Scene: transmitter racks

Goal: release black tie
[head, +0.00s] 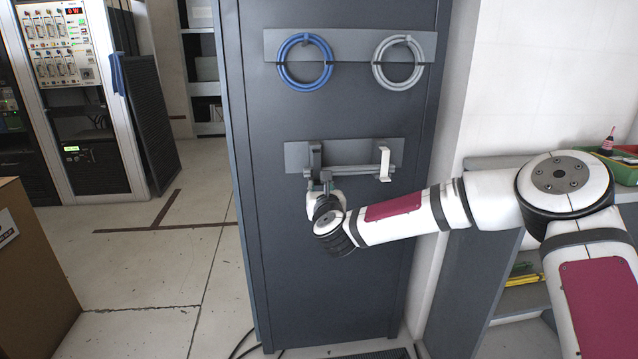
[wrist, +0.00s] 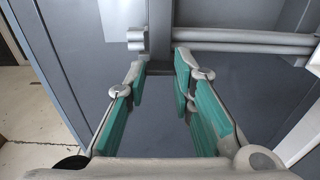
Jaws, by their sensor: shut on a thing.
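The black tie (head: 315,158) is a dark upright strap at the left end of a grey rod on the cabinet front. In the wrist view the black tie (wrist: 160,35) runs down between my fingertips. My gripper (head: 321,181) is at the tie's lower end, just below the rod. In the wrist view my gripper (wrist: 161,70) has its green-padded fingers on either side of the tie, shut on its lower part. The grey rod (head: 350,170) lies level along its backing plate. A white tie (head: 384,163) is at its right end. The tie's lowest end is partly hidden by my fingers.
A blue cable ring (head: 304,85) and a grey cable ring (head: 398,85) hang above on the dark cabinet (head: 345,255). A cardboard box (head: 30,270) stands at the left. Shelves (head: 468,265) stand at the right. Floor between the box and cabinet is clear.

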